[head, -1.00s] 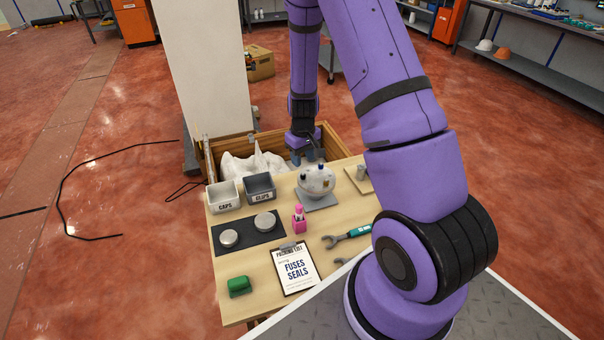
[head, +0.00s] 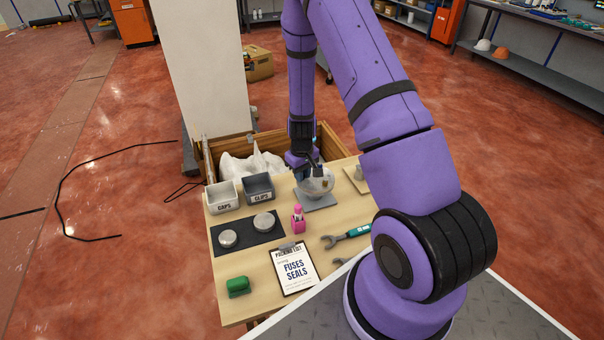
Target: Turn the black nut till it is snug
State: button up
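A pale rounded dispenser body (head: 318,187) sits on a grey plate (head: 322,202) at the back right of the wooden table. My gripper (head: 309,176) points down at the top of this body, over its left and middle part. Its fingers are small and dark here, and I cannot tell whether they are open or shut, or whether they touch anything. I cannot make out the black nut; my gripper covers much of the top of the body.
Caps bin (head: 222,198) and clips bin (head: 259,189) stand left of the dispenser. A pink bottle (head: 298,219), a teal-handled wrench (head: 347,236), a clipboard (head: 294,270), a green object (head: 238,287) and a dark mat (head: 248,235) with two round metal pieces lie nearer.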

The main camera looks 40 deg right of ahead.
grip_shut()
jog(key=m, duration=0.4)
jog(key=shift+m, duration=2.9)
jog(key=o, duration=0.6)
grip_release()
